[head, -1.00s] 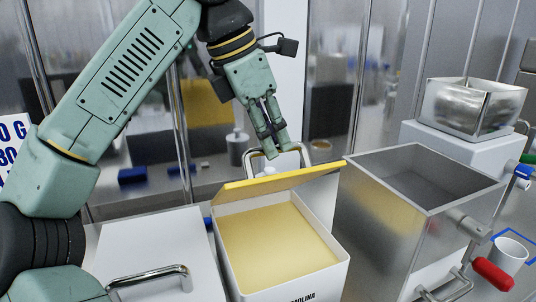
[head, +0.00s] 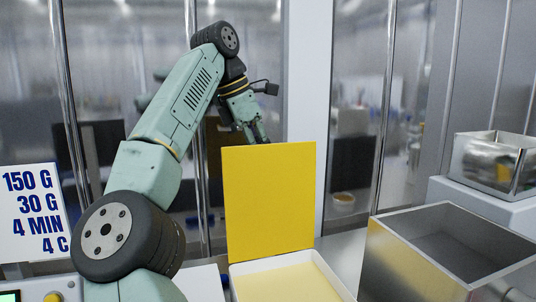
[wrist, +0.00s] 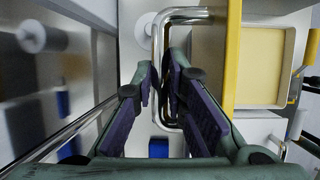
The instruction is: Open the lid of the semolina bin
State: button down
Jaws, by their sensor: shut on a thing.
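The semolina bin (head: 305,256) is a white box at the bottom centre of the head view, holding pale yellow semolina (head: 290,284). Its lid (head: 268,200) stands about upright at the back of the bin, its yellow inner face towards the head camera. In the wrist view the lid (wrist: 232,65) is nearly edge-on, with the semolina (wrist: 262,65) to its right. My gripper (head: 258,136) is behind the lid's top edge, its tips partly hidden. In the wrist view my gripper (wrist: 163,78) is closed around the lid's chrome loop handle (wrist: 182,16).
An open metal hopper (head: 445,240) stands right of the bin. A metal pan (head: 492,160) sits on a white block behind it. A white sign (head: 30,210) is at the left. Glass panels with metal posts stand behind my arm.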

jog(key=shift+w+a+f, duration=0.2)
jog(key=shift+w+f, duration=0.15)
jog(key=shift+w, duration=0.2)
jog(key=shift+w+a+f, duration=0.2)
jog(key=shift+w+f, duration=0.1)
jog(key=shift+w, duration=0.4)
jog(key=c, duration=1.6)
grip_release()
jog(key=shift+w+f, duration=0.1)
jog(key=shift+w, duration=0.15)
jog(key=shift+s, duration=0.1)
